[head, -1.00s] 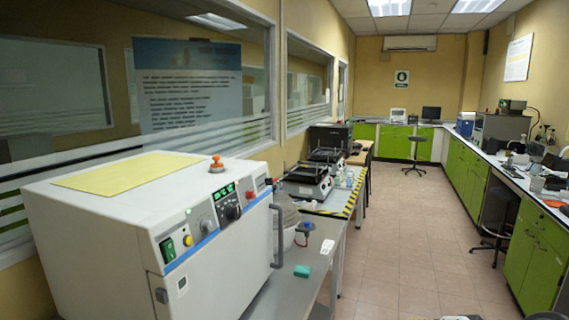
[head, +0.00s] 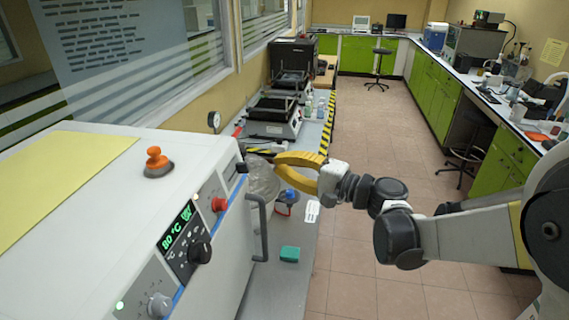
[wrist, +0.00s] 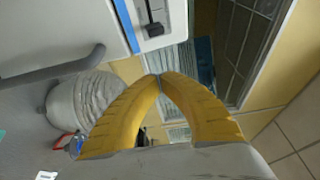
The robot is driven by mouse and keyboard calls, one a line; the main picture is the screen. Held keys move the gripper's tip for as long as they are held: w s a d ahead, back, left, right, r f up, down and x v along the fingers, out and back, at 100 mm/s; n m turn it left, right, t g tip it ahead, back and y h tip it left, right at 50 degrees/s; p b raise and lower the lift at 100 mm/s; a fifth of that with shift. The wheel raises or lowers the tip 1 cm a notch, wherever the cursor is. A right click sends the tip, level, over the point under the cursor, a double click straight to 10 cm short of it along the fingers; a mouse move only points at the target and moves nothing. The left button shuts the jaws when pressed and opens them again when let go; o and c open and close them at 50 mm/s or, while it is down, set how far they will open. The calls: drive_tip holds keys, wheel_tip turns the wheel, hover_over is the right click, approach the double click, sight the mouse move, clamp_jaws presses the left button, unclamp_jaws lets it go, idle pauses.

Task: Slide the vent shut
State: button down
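The vent slider is a black knob on a slotted pale plate at the far end of the white oven's front. Its black knob (head: 242,168) shows in the head view, and the slider (wrist: 154,28) also shows near the top of the wrist view. My gripper (head: 278,162) has curved yellow fingers and is to the right of the vent, apart from it. In the wrist view the fingertips (wrist: 160,76) meet with nothing between them, below the slider in the picture.
The white oven (head: 90,235) has a grey door handle (head: 261,225) jutting out near my gripper. The floor aisle (head: 350,240) is clear.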

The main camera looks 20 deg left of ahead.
sight(235, 173)
drive_tip(key=s+a+b, duration=0.1)
drive_tip(key=s+a, duration=0.1)
drive_tip(key=a, duration=0.4)
drive_tip(key=shift+s+b, duration=0.15)
drive_tip(key=shift+b, duration=0.15)
drive_tip(key=shift+s+d, duration=0.1)
drive_tip(key=s, duration=0.5)
drive_tip(key=shift+d, duration=0.25)
